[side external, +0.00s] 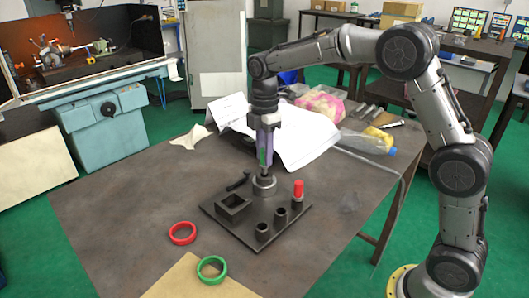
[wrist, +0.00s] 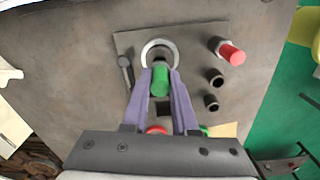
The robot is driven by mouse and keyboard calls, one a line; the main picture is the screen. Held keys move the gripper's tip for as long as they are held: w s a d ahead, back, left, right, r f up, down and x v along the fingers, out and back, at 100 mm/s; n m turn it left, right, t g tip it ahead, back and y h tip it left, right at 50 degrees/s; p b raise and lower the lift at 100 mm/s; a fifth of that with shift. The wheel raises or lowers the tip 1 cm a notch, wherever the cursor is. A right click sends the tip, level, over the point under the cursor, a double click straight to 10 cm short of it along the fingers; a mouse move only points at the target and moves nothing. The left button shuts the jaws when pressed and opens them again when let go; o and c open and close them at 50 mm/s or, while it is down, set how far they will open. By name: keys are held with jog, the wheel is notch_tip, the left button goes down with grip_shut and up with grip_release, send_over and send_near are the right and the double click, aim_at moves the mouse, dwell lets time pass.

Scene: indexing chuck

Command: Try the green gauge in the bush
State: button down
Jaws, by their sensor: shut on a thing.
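My gripper (side external: 265,160) points down over the base plate, its purple fingers shut on the green gauge (wrist: 160,82). In the side view the green gauge (side external: 262,156) shows as a strip between the fingers. Directly below is the bush, a round grey metal ring (side external: 264,187) on the plate's far part. In the wrist view the gauge's dark far end overlaps the near part of the bush's pale ring (wrist: 147,48). I cannot tell whether that end is inside the bore or just above it. The gauge looks roughly upright.
A red gauge (side external: 298,189) stands in a holder at the plate's right. Two empty round holders (side external: 262,232) and a square open box (side external: 233,207) stand nearer. A black lever (side external: 238,180) lies left of the bush. A red ring (side external: 182,234) and green ring (side external: 212,269) lie in front.

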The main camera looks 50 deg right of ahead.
jog(key=shift+f, duration=1.55)
jog(key=shift+r, duration=0.1)
dwell(0.9)
jog(key=shift+r, duration=3.45)
